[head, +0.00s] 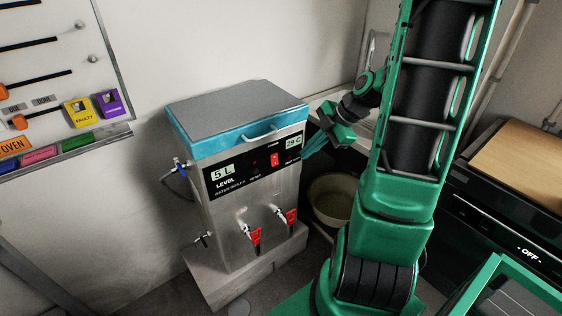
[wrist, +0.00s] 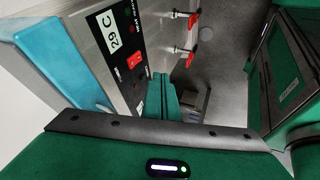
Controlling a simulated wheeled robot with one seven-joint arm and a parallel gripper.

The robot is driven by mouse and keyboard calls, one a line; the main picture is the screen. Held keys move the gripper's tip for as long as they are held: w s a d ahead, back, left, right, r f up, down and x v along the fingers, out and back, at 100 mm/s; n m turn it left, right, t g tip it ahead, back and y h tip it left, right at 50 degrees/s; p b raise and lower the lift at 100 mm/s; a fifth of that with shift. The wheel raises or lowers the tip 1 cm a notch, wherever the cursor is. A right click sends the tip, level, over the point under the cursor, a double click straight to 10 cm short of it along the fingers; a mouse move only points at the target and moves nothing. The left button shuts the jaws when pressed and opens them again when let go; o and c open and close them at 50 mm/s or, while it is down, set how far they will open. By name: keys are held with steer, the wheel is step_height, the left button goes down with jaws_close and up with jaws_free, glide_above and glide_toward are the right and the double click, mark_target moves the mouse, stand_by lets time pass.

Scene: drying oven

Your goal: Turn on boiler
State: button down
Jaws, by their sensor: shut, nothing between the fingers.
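The boiler (head: 250,205) is a metal box with a blue lid band and a black front panel. The panel reads "5 L" on the left and "29 C" on the right. A red power switch (head: 274,160) sits on the panel beside the "29 C" display; it also shows in the wrist view (wrist: 134,61). My gripper (head: 312,148) is at the panel's right side, fingers pointing toward the boiler. In the wrist view the closed green fingers (wrist: 161,88) are close to the red switch, to its lower right. I cannot tell whether they touch the panel. The gripper holds nothing.
Two red-handled taps (head: 254,236) stick out from the boiler's lower front. A round beige bin (head: 329,199) stands right of the boiler. A whiteboard (head: 55,70) hangs on the left wall. A dark appliance reading "OFF" (head: 528,252) is on the right.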

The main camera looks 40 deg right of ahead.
mark_target(274, 164)
steer(key=shift+w+d+n, duration=0.2)
steer(key=shift+w+n, duration=0.1)
steer(key=shift+f, duration=0.1)
steer(key=w+a+f, duration=0.3)
steer(key=w+f, duration=0.5)
steer(key=shift+w+a+f, duration=0.2)
steer(key=shift+w+f, duration=0.05)
steer(key=shift+f, duration=0.05)
steer(key=shift+w, duration=0.15)
stand_by(0.4)
steer(key=shift+r, duration=0.1)
steer(key=shift+r, duration=0.7)
